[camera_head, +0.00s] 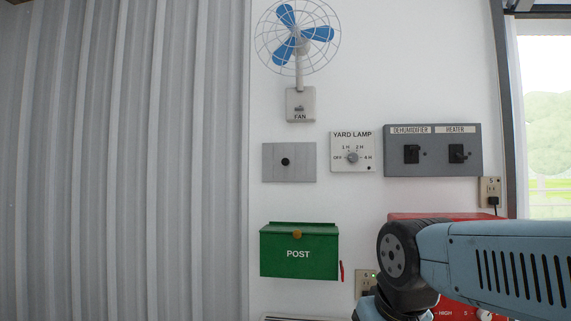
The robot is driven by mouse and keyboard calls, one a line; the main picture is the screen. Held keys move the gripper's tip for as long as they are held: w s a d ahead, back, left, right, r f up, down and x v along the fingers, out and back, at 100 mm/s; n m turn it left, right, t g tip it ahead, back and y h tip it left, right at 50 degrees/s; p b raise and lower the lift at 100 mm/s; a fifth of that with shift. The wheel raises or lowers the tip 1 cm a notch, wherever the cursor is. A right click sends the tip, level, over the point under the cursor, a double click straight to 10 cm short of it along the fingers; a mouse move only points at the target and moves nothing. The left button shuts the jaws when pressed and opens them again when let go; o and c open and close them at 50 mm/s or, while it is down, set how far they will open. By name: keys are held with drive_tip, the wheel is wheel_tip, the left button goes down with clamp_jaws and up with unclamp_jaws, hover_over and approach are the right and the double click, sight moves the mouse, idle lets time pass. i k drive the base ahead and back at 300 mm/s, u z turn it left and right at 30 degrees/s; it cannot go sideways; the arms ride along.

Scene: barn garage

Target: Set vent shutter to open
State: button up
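A flat grey panel (272,174) with a round black knob (285,161) at its middle is on the white wall, below the fan switch. It has faint vertical seams and no label, and it looks like the vent shutter. No opening shows in it. Part of my arm (490,262) shows at the lower right, apart from the panel in the picture. My gripper is out of view.
Around the panel are a fan (297,35) with its switch (300,105), a yard lamp dial (352,157), a dehumidifier and heater switch box (433,150) and a green post box (299,253). My arm partly hides a red unit (410,215). Corrugated metal (120,160) fills the left.

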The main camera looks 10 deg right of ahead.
sight(286, 162)
drive_tip(key=u, duration=0.1)
drive_tip(key=i, duration=0.95)
drive_tip(key=z, duration=0.35)
drive_tip(key=k, duration=1.1)
drive_tip(key=u, duration=0.25)
drive_tip(key=i, duration=0.7)
drive_tip(key=z, duration=0.05)
